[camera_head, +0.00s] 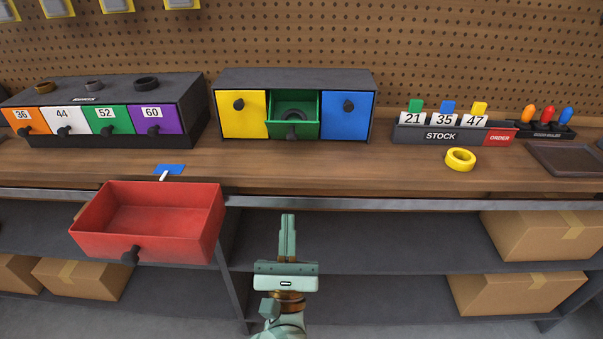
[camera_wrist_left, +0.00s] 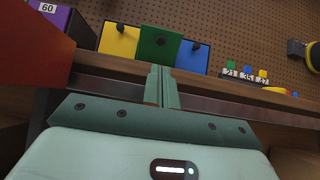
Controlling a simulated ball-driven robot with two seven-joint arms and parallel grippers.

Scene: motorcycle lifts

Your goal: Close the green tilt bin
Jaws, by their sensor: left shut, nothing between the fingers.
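The green tilt bin (camera_head: 293,116) sits between a yellow bin and a blue bin in a dark cabinet on the bench. It is tilted open, with its front leaning out and a dark ring (camera_head: 293,113) inside. Its dark knob (camera_head: 291,133) is on the front. In the left wrist view the green front (camera_wrist_left: 158,43) stands out ahead of the fingers. My left gripper (camera_head: 288,218) is shut and empty, in front of the bench edge and below the green bin, apart from it. My right gripper is not in view.
A red open drawer (camera_head: 152,220) juts out in front of the bench, left of my gripper. The yellow bin (camera_head: 242,119) and blue bin (camera_head: 346,121) are closed. A yellow ring (camera_head: 460,159) lies at right. The bench top before the green bin is clear.

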